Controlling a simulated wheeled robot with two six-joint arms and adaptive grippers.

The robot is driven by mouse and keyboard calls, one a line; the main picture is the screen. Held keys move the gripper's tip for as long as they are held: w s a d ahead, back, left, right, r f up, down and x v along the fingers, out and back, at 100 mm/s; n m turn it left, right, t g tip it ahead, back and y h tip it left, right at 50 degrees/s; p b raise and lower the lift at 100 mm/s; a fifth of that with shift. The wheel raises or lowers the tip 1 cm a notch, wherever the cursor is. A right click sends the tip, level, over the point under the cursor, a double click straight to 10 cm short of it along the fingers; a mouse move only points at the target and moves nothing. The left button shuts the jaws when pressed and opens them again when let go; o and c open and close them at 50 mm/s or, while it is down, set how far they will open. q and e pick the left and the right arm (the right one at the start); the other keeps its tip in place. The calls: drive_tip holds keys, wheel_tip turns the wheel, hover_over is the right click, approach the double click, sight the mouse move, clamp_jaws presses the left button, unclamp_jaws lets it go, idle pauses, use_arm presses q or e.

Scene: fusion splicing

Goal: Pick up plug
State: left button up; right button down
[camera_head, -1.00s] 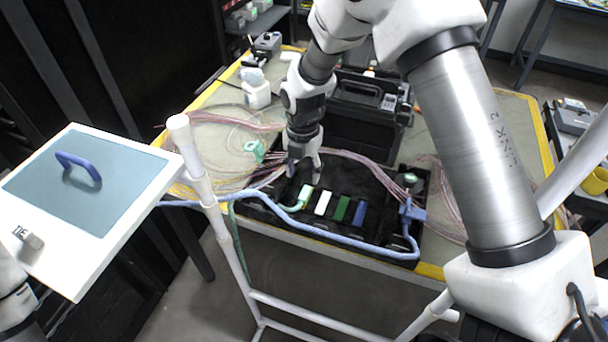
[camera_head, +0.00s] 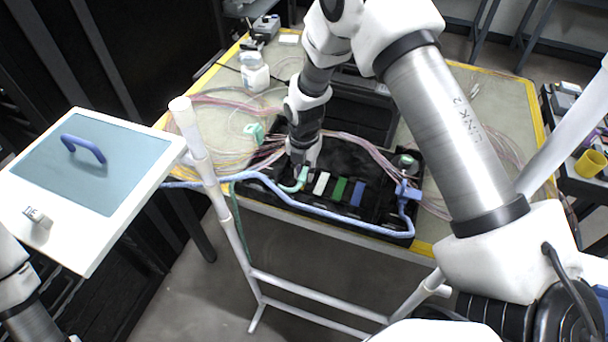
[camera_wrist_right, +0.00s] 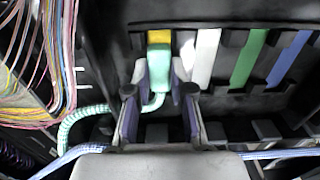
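The teal plug (camera_wrist_right: 160,66) stands in a slot with a yellow end at the left of a row in the black tray (camera_head: 345,222). Its ribbed teal cable (camera_wrist_right: 88,112) bends down and left. In the head view the plug (camera_head: 302,174) is partly hidden by my right gripper (camera_head: 303,160). In the right wrist view the right gripper (camera_wrist_right: 160,82) has its fingers spread, one on either side of the plug; firm contact is not visible. My left arm enters at the lower left; its gripper is not visible.
White (camera_wrist_right: 206,56), green (camera_wrist_right: 247,60) and blue (camera_wrist_right: 288,60) strips stand right of the plug. Thin fibre bundles (camera_head: 365,147) and a blue cable (camera_head: 270,184) run around the tray. A white panel with blue handle (camera_head: 84,149) and a white post (camera_head: 202,165) stand left.

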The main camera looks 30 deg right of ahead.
sight(304, 174)
wheel_tip(304, 174, up, 10)
drive_tip(key=b, duration=0.1)
idle(0.4)
drive_tip(key=shift+f+b, duration=0.5)
drive_tip(key=shift+f, duration=1.4)
